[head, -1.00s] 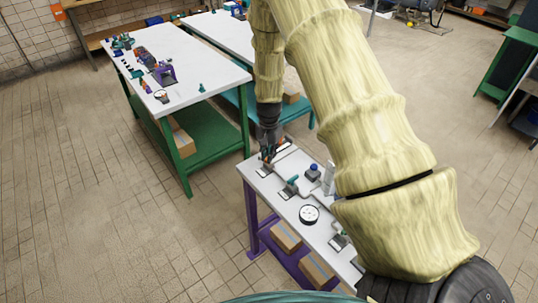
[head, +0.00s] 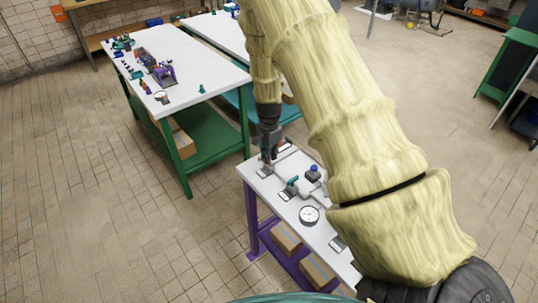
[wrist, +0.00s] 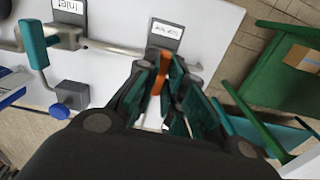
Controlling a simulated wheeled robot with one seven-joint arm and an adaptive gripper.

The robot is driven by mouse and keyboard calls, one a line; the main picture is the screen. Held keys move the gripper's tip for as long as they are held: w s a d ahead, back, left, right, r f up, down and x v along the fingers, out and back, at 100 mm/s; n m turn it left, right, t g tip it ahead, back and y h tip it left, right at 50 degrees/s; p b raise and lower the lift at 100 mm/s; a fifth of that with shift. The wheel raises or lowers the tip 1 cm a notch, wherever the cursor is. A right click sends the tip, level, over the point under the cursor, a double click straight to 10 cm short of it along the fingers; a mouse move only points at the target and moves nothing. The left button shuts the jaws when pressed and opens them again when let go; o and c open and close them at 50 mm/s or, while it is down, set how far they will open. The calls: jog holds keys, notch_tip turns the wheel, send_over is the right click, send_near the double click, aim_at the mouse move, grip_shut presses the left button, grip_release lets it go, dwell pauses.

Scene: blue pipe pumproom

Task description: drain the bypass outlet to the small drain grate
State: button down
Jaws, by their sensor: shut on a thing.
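My gripper (head: 269,160) is at the far left end of the white pipe bench (head: 320,229). In the wrist view, its dark teal fingers (wrist: 163,91) are shut on an orange valve handle (wrist: 163,62). A grey label plate (wrist: 166,32) lies just beyond the handle; I cannot read its text surely. A teal lever handle (wrist: 37,52) stands on the pipe near a plate reading "Inlet" (wrist: 70,6). The lever also shows in the head view (head: 292,182). I cannot make out a small drain grate, and the fingers partly hide the orange valve.
A round gauge (head: 309,215) and a blue knob (head: 314,168) sit on the bench, the knob also in the wrist view (wrist: 59,111). A green-legged table (head: 190,60) with small parts stands behind. Boxes (head: 286,236) lie on the purple lower shelf. The tiled floor at left is clear.

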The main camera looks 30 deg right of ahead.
jog(key=shift+r, duration=0.1)
jog(key=c, duration=1.5)
grip_release()
notch_tip(320, 180, up, 12)
jog(key=shift+f, duration=0.1)
